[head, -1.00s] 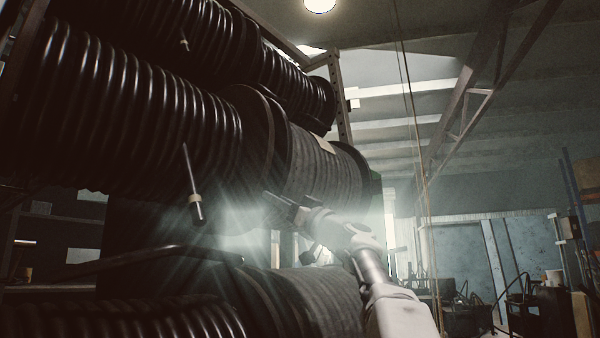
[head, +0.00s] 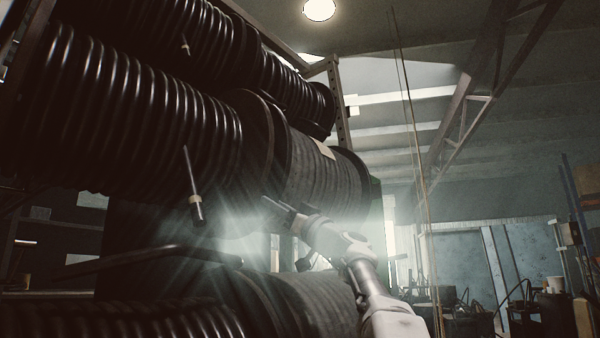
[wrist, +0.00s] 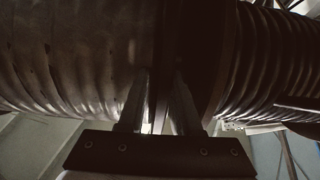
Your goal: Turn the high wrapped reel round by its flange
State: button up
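The high wrapped reel (head: 325,178) lies on its side at mid height of the rack in the head view, grey-brown with a pale label (head: 324,149). Its dark flange (head: 283,150) is at its left end, beside a reel of ribbed black hose (head: 140,120). My gripper (head: 270,203) is at the underside of this flange. In the wrist view my gripper (wrist: 160,88) has its two fingers apart, with the thin flange edge (wrist: 165,60) between them. A bright gap shows beside the flange. The wrapped reel (wrist: 75,55) is on the left there.
More reels lie above (head: 290,85) and below (head: 310,300). A thin rod (head: 193,190) sticks out in front of the hose reel. A rack upright (head: 340,100) stands behind. Open room with benches and a blue-grey door (head: 460,260) lies to the right.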

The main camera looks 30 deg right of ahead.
aim_at(266, 214)
jog(key=shift+w+a+f+b, duration=0.1)
jog(key=shift+w+a+b, duration=0.15)
jog(key=shift+a+b, duration=0.45)
jog(key=shift+w+d+f+b, duration=0.1)
jog(key=shift+w+f+b, duration=0.15)
jog(key=shift+f+b, duration=0.3)
jog(key=shift+w+f+b, duration=0.2)
jog(key=shift+f+b, duration=0.15)
jog(key=shift+f, duration=0.25)
jog(key=shift+s+d+f+h, duration=0.15)
jog(key=shift+s+d+f, duration=0.15)
jog(key=shift+s, duration=0.25)
jog(key=shift+s+d+f+h, duration=0.15)
jog(key=shift+s+f, duration=0.25)
jog(key=shift+s, duration=0.1)
jog(key=shift+f+b+v, duration=0.25)
jog(key=shift+b+v, duration=0.05)
jog(key=shift+v, duration=1.7)
jog(key=shift+w, duration=0.15)
